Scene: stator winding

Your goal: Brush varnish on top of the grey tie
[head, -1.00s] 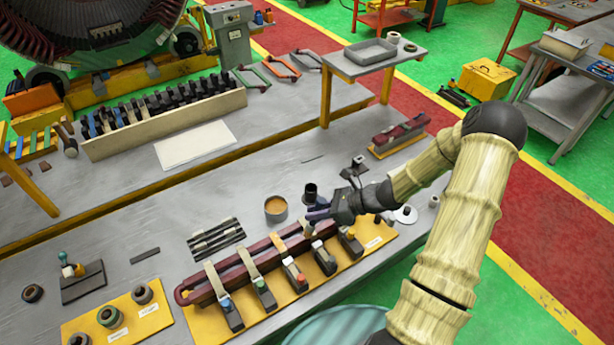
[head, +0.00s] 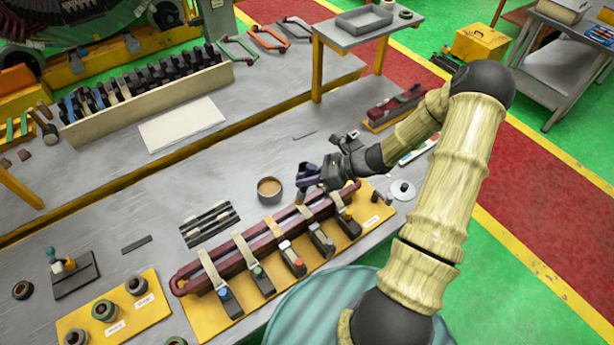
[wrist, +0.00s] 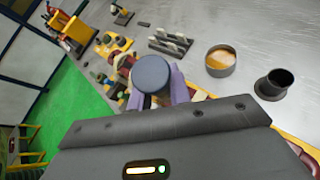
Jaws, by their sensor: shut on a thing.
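My gripper (head: 308,178) is shut on a brush, whose round dark blue-grey end (wrist: 152,74) faces the wrist camera between the purple fingers. The bristles are hidden. The gripper is above the table, right of the round pot of amber varnish (head: 269,189), which also shows in the wrist view (wrist: 221,59). A long dark red coil (head: 225,266) lies on a yellow board (head: 205,318), with several pale straps across it and blocks with coloured knobs along its front. The grey tie seems to be toward its right end (head: 314,226), near the gripper; I cannot tell surely.
A dark open cup (wrist: 275,84) stands right of the pot in the wrist view. Dark slotted strips (head: 208,223) lie behind the coil. A white disc (head: 402,190) is at right. A white sheet (head: 182,124) lies farther back. The table between is fairly clear.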

